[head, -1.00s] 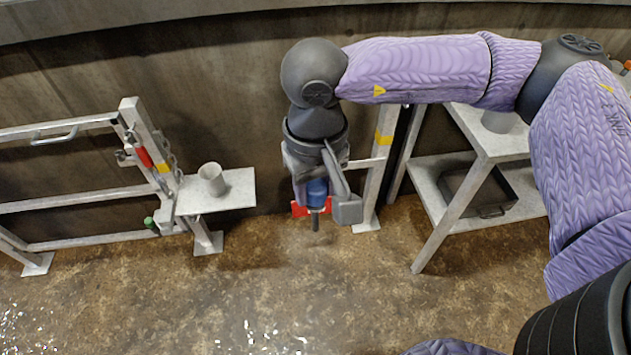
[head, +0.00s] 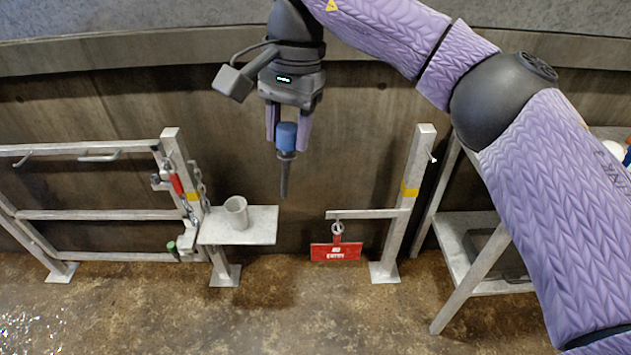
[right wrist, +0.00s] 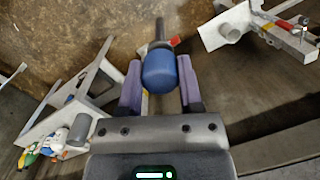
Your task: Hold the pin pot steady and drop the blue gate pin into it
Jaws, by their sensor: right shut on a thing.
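My right gripper (head: 287,140) is shut on the blue gate pin (head: 286,137), gripping its blue head with the dark shank pointing down. The pin hangs in the air, up and to the right of the pin pot in the head view. In the right wrist view, the pin's blue head (right wrist: 160,71) sits between the two purple fingers. The pin pot (head: 236,213) is a grey open cup standing upright on a small metal shelf (head: 262,225) beside the gate post. It also shows in the right wrist view (right wrist: 233,31). Nothing holds the pot. My left gripper is not in view.
A metal gate (head: 90,215) with a red-handled latch (head: 176,184) and chain stands at left. A red sign (head: 335,251) hangs from a bar on the right-hand post (head: 414,190). A metal stand (head: 470,230) is at right, partly behind my arm.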

